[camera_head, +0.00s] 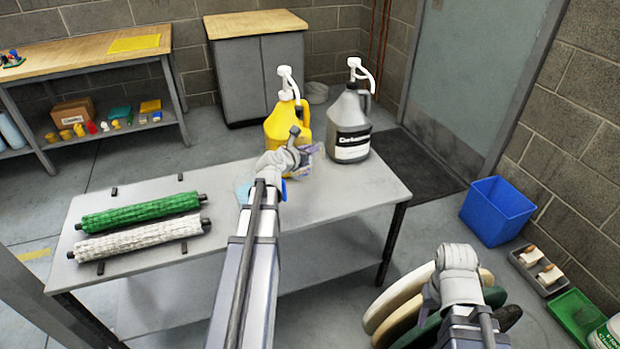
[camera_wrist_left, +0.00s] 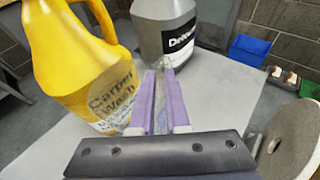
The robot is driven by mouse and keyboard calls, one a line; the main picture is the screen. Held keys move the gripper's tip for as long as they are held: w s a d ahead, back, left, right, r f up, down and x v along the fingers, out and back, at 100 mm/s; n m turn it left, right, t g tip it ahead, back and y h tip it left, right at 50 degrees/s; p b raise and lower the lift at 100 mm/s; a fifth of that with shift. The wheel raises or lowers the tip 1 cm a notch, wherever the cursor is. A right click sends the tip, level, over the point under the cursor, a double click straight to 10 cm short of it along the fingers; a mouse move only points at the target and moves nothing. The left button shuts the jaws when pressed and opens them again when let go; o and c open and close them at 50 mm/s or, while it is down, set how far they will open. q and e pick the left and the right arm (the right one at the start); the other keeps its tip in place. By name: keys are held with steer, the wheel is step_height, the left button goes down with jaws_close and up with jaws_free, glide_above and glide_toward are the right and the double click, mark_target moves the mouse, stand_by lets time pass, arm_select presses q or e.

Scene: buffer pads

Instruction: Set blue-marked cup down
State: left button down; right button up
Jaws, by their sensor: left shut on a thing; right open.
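My left gripper (camera_head: 312,150) is over the grey table (camera_head: 345,197), just in front of the yellow jug. In the left wrist view its two purple fingers (camera_wrist_left: 160,100) are closed on a clear, faintly bluish thing (camera_wrist_left: 159,122), which I take to be the cup. The fingers hide most of it, and its blue mark cannot be made out. I cannot tell whether it touches the table. A pale blue patch (camera_head: 243,190) shows beside my left arm. My right gripper (camera_head: 434,298) is low at the right, off the table, with its fingertips largely hidden.
A yellow jug (camera_head: 276,127) and a grey jug (camera_head: 348,128), both with white pumps, stand close behind the left gripper. Green (camera_head: 140,212) and white (camera_head: 138,240) rollers lie on the table's left. Round pads (camera_head: 385,308) and a blue bin (camera_head: 497,211) are right of the table.

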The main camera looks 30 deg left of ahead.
mark_target(310, 166)
arm_select(q)
step_height(310, 166, down, 2)
steer(key=shift+f+b, duration=0.1)
steer(key=shift+b, duration=0.35)
arm_select(e)
step_height(310, 166, down, 2)
steer(key=shift+f, duration=0.1)
arm_select(q)
step_height(310, 166, down, 5)
steer(key=b, duration=0.4)
steer(key=shift+r+b, duration=0.2)
steer(key=shift+b, duration=0.15)
steer(key=shift+r, duration=0.1)
arm_select(e)
step_height(310, 166, down, 4)
steer(key=shift+f, duration=0.15)
arm_select(q)
steer(key=c, duration=0.9)
jaws_free()
